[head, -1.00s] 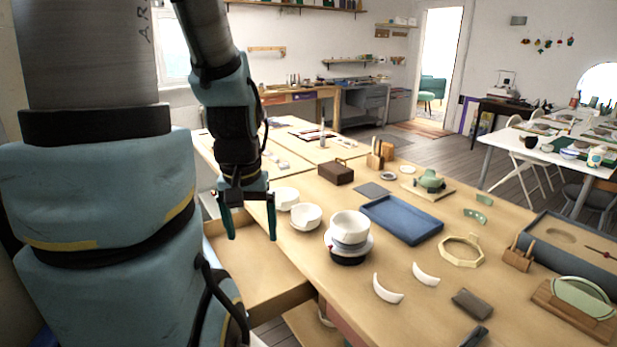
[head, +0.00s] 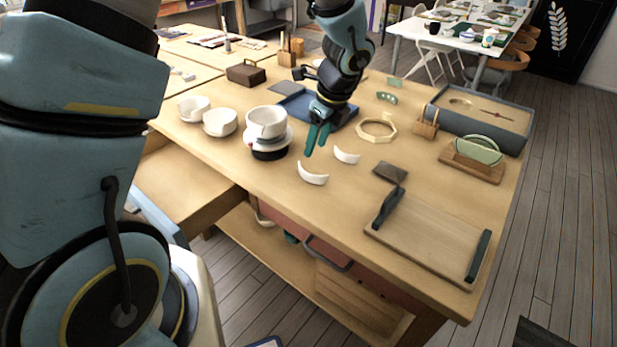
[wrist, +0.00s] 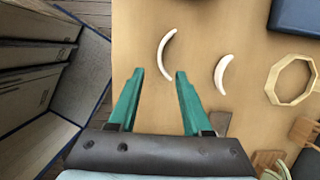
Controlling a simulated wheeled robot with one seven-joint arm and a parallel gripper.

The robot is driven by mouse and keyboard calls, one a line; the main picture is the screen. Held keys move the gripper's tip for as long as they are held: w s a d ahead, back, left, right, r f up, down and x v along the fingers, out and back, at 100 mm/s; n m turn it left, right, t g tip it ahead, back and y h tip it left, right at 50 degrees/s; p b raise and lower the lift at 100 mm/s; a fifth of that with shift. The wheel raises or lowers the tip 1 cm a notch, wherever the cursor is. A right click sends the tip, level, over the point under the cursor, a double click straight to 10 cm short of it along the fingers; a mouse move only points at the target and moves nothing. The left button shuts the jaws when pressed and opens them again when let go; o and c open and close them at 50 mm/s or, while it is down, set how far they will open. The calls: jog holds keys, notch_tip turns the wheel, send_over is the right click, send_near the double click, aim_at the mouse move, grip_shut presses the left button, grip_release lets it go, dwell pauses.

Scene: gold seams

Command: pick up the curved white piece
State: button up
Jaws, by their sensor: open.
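Two curved white pieces lie apart on the wooden table. The larger, nearer one (head: 313,174) also shows in the wrist view (wrist: 164,56), just ahead of my fingertips and between their lines. The smaller one (head: 347,156) lies to its right and also shows in the wrist view (wrist: 221,75). My gripper (head: 316,148) has teal fingers pointing down, above the table near both pieces. In the wrist view my gripper (wrist: 159,72) is open with nothing between the fingers. Its exact height over the larger piece is hard to judge.
Stacked white bowls (head: 266,123) stand left of the pieces. A blue tray (head: 289,115) lies behind, an octagonal frame (head: 376,131) to the right. A dark grey block (head: 390,171) and a handled wooden board (head: 428,237) lie nearer. Bare table surrounds the pieces.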

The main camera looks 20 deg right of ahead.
aim_at(308, 173)
jog(key=p+x, duration=0.2)
jog(key=x, duration=0.8)
jog(key=shift+d+f, duration=0.1)
jog(key=shift+f, duration=0.2)
jog(key=shift+s, duration=0.1)
grip_shut()
